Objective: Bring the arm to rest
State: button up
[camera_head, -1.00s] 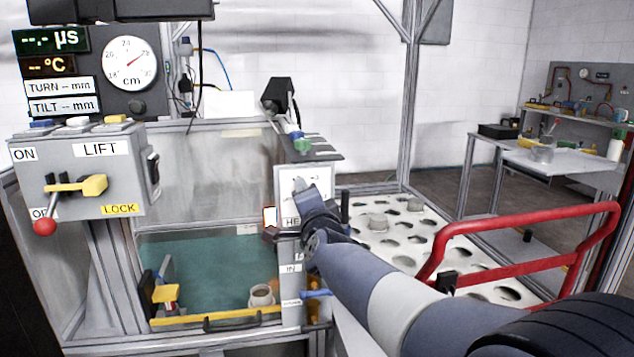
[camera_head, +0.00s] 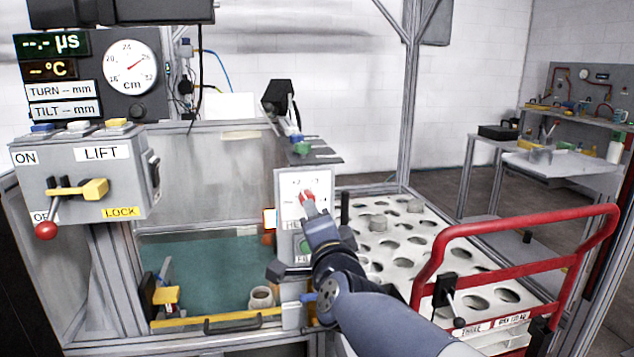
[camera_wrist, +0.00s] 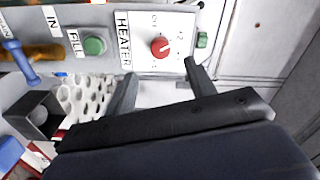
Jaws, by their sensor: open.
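My gripper (camera_head: 290,265) is in the middle of the head view, in front of the heater panel (camera_head: 291,205) at the tank's right end. In the wrist view my gripper (camera_wrist: 158,82) shows two dark fingers spread apart with nothing between them. The red heater knob (camera_wrist: 160,48) lies beyond the fingertips, and the gap to it is hard to judge. A green button (camera_wrist: 95,46) marked FILL is left of the knob. My arm runs from the lower right and hides part of the perforated table.
A lift control box (camera_head: 82,178) stands at left. A red tubular rail (camera_head: 520,225) and a white perforated table (camera_head: 400,222) with grey pucks are at right. A side bench (camera_head: 560,160) is behind.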

jog(key=b+x, duration=0.1)
jog(key=x, duration=0.8)
jog(key=s+d+n+p, duration=0.1)
jog(key=s+n+p, duration=0.5)
jog(key=n+p, duration=0.6)
jog(key=shift+d+p, duration=0.25)
jog(key=shift+p, duration=1.05)
jog(key=shift+s, duration=0.1)
